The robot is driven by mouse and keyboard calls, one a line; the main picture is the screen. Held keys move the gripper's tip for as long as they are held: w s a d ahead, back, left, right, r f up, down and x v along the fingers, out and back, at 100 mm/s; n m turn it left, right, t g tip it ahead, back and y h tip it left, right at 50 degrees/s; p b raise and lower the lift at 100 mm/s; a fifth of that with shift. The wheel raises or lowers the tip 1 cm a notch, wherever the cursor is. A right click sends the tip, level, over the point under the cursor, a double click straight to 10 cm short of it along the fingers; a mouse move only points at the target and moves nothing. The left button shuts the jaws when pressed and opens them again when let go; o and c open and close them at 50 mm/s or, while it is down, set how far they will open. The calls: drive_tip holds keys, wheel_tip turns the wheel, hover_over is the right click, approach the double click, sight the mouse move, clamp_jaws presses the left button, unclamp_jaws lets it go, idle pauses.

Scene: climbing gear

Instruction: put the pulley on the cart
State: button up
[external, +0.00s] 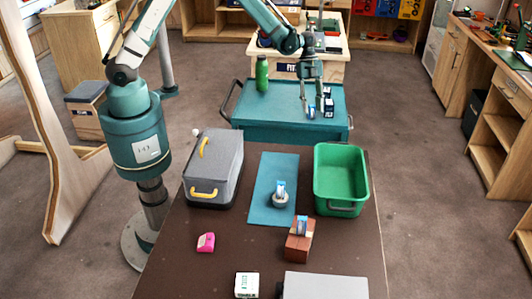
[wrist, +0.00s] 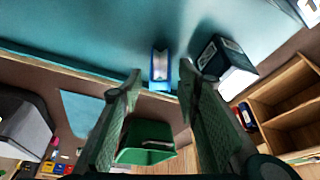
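A small blue pulley with a pale middle (external: 311,112) is on the teal cart (external: 285,118), near its right front part. In the wrist view the pulley (wrist: 160,68) shows in line with the gap between my fingertips, with the cart's teal top (wrist: 110,30) around it. My gripper (external: 312,94) points down just above the pulley. In the wrist view its two fingers (wrist: 161,78) are apart, with clear space between each finger and the pulley. The gripper is open and does not grip it.
A dark box with white parts (external: 328,106) stands close right of the pulley; a green bottle (external: 262,74) stands at the cart's left. The brown table in front holds a green bin (external: 341,205), a grey case (external: 213,165) and small blue-and-white items. The cart's middle is clear.

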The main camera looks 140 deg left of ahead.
drive_tip(key=shift+r, duration=0.15)
drive_tip(key=v, duration=1.2)
drive_tip(key=shift+p, duration=0.4)
